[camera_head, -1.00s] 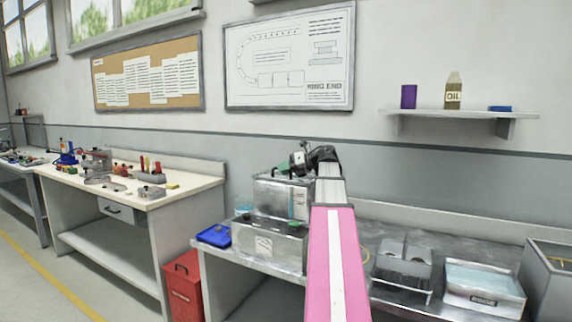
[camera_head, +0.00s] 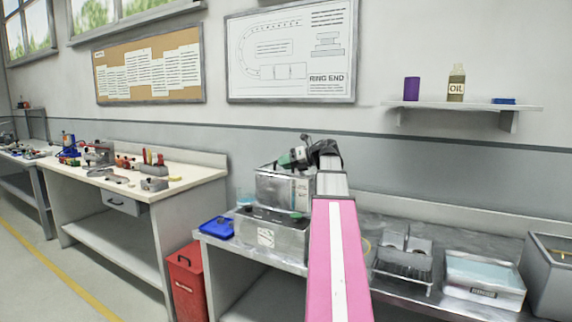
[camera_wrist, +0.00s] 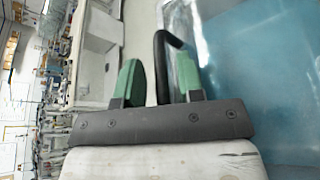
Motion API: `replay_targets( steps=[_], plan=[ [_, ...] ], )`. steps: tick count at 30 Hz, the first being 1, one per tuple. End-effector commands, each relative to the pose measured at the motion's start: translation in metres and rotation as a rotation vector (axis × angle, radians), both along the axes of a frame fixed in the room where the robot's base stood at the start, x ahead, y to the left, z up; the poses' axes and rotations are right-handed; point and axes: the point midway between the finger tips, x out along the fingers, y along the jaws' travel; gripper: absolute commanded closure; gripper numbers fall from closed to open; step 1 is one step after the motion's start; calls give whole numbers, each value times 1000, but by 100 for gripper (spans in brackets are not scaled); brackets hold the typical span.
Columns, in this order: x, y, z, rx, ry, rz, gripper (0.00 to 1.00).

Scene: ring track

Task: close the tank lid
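The tank is a grey metal box (camera_head: 268,243) with a pale label, on the left end of the metal bench in the head view. A grey upright part (camera_head: 272,188) rises at its back; I cannot tell if this is the raised lid. My gripper (camera_head: 297,157) is above and beside its top, partly hidden by its own wrist. In the wrist view my gripper (camera_wrist: 158,80) has two green fingers apart. A black bent handle (camera_wrist: 163,62) runs between them, with a visible gap on each side. It joins a shiny blue-grey surface (camera_wrist: 250,90) on the right.
A blue tray (camera_head: 217,227) lies left of the tank. A grey rack (camera_head: 403,255) and a basin of pale liquid (camera_head: 483,278) stand right of my arm. A red bin (camera_head: 187,283) is on the floor. A shelf (camera_head: 465,106) holds an oil bottle (camera_head: 456,83).

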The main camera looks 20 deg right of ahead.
Motion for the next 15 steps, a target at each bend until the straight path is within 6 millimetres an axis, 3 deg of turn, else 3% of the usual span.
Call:
replay_targets(
  steps=[7, 15],
  plan=[
    [-6, -11, 4, -3, -2, -6, 62],
    [-35, -47, 20, -1, -1, -5, 62]
  ],
)
